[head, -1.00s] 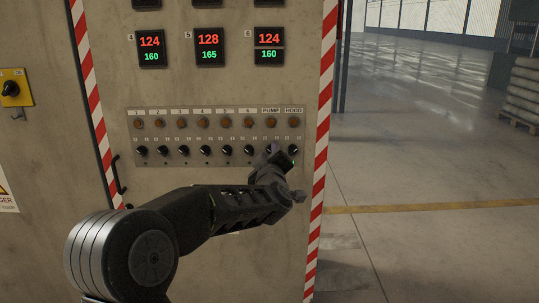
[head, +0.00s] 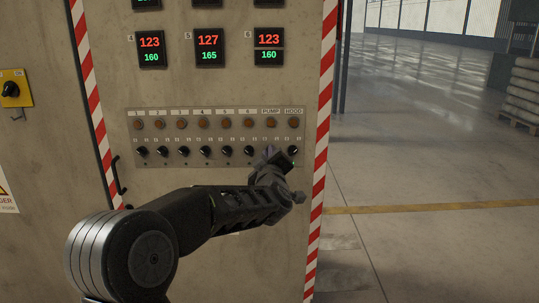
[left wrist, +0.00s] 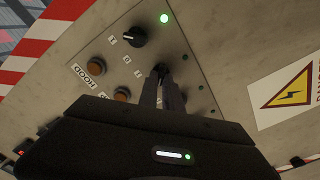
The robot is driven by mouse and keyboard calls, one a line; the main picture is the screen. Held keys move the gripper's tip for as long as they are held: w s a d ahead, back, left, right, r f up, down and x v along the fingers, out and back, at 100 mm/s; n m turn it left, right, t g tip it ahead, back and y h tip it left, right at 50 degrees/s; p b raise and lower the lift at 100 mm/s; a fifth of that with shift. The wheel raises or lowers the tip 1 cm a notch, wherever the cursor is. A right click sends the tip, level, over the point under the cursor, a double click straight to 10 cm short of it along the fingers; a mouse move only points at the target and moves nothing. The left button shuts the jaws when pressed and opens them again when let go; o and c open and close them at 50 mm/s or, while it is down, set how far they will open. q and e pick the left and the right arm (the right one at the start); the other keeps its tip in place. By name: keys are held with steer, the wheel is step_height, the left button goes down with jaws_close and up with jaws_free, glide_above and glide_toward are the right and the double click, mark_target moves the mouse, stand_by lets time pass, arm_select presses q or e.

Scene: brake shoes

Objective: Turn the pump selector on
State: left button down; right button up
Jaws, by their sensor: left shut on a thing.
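The pump selector is a small black knob below the PUMP label and its brown lamp (head: 271,123) on the grey switch panel (head: 132,158). My left gripper (head: 269,153) is at this knob and mostly covers it in the head view. In the left wrist view the two dark fingers (left wrist: 165,85) are shut on the pump selector (left wrist: 160,69), which shows only in part between the tips. The angle of its pointer is hidden. The pump lamp looks unlit. The right gripper is not in view.
The hood knob (left wrist: 133,37) stands close beside the held knob, with the HOOD lamp (left wrist: 95,67) near it. Several like black knobs run left along the panel. Temperature displays (head: 268,46) are above. Open floor lies right of the striped cabinet edge.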

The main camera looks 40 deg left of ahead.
arm_select(q)
steer(key=shift+w+d+m+p, duration=0.1)
steer(key=shift+m+p, duration=2.6)
steer(key=shift+m, duration=0.3)
steer(key=shift+w+d+m+p, duration=0.1)
steer(key=shift+d+m+p, duration=0.05)
steer(key=shift+m+p, duration=2.7)
steer(key=shift+w+d+m+p, duration=0.1)
steer(key=shift+m+p, duration=2.4)
steer(key=shift+m, duration=0.65)
steer(key=c, duration=1.5)
jaws_free()
